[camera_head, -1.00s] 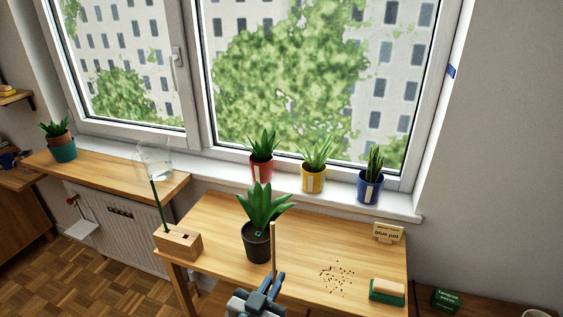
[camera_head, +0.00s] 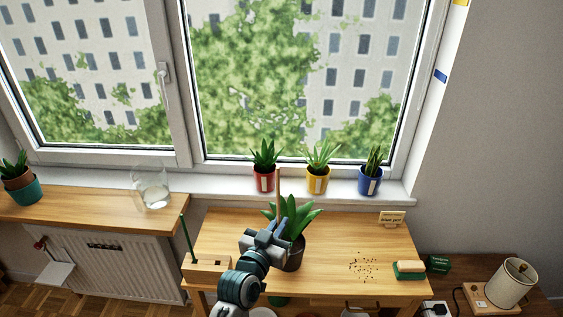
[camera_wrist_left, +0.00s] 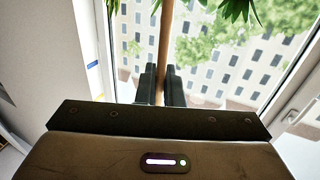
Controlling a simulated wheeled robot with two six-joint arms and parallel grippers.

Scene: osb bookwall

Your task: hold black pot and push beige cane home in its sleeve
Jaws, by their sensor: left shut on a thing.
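The black pot (camera_head: 294,260) with a spiky green plant (camera_head: 299,216) stands on the wooden table (camera_head: 345,235). My left gripper (camera_head: 268,238) is in front of the pot's left side and hides part of it. It is shut on the beige cane (camera_head: 278,208), which rises upright past the leaves. In the left wrist view the cane (camera_wrist_left: 165,45) stands between the two dark fingers (camera_wrist_left: 161,84), with leaves at the top edge. The sleeve and the cane's lower end are hidden. My right gripper is not in view.
A wooden block (camera_head: 207,268) with a green cane (camera_head: 186,238) stands left of the pot. Dark crumbs (camera_head: 363,268), a green-and-beige brush (camera_head: 409,269) and a small sign (camera_head: 392,218) are to the right. Red (camera_head: 264,181), yellow (camera_head: 317,181) and blue (camera_head: 369,182) pots line the sill.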

